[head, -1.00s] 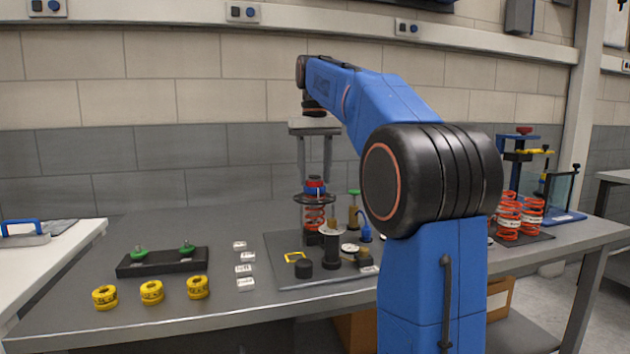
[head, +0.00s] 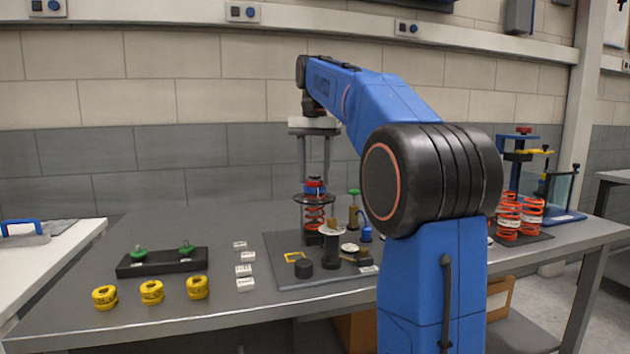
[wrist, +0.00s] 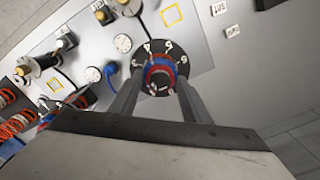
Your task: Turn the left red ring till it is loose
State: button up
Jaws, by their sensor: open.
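The red ring (head: 315,189) sits with a blue part at the top of a spring stand, above a dark round plate (head: 314,199) and a red coil spring (head: 314,217). In the wrist view the red ring (wrist: 160,68) shows beside the blue part, in the middle of the numbered dark dial. My gripper (head: 314,178) points down over this stand. In the wrist view my gripper's fingers (wrist: 156,80) are apart, one on each side of the ring. I cannot tell whether either finger touches it.
The grey fixture plate (head: 290,272) also carries gauges and a green-topped post (head: 354,204) right of the stand. Several yellow rings (head: 152,292) and a black block with green knobs (head: 162,263) stand at left. Red springs (head: 508,216) stand at far right.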

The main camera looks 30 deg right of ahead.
jog(key=m, duration=0.8)
jog(key=shift+m, duration=2)
jog(key=m, duration=0.4)
jog(key=shift+c, duration=0.6)
